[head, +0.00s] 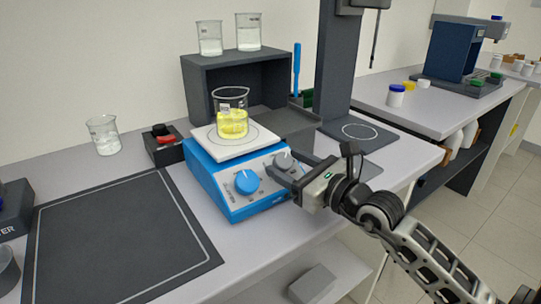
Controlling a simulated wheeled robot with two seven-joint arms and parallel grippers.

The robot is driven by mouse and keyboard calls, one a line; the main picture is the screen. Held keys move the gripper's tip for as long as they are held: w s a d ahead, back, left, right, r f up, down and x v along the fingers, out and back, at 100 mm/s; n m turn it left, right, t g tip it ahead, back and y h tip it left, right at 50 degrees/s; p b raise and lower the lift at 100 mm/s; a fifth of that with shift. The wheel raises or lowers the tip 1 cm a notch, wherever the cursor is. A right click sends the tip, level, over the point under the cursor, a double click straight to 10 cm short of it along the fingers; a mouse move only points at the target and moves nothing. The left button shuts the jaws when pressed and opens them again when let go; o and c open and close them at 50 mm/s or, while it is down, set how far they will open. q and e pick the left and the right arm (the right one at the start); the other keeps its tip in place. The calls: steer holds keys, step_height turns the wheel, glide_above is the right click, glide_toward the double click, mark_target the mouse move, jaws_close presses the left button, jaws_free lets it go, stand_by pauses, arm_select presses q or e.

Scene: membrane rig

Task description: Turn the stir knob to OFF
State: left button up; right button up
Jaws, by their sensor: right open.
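A blue hotplate stirrer (213,182) with a white top plate (205,136) stands on the bench. Its front panel has a blue knob (246,182) on the left and a grey knob (283,160) on the right. The markings beside the knobs are too small to read, so I cannot tell which is the stir knob. A beaker of yellow liquid (232,122) stands on the plate. My right gripper (287,169) is open, with its fingers close to the grey knob. I cannot tell whether they touch it. My left gripper is not in view.
A dark mat (120,240) lies left of the stirrer. A small black box with a red button (163,143) stands behind it. A dark shelf (265,80) carries two beakers. A grey column (338,60) rises behind the stirrer. Another beaker (104,135) stands at left.

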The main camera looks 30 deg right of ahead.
steer(key=shift+w+a, duration=0.1)
steer(key=shift+w, duration=0.2)
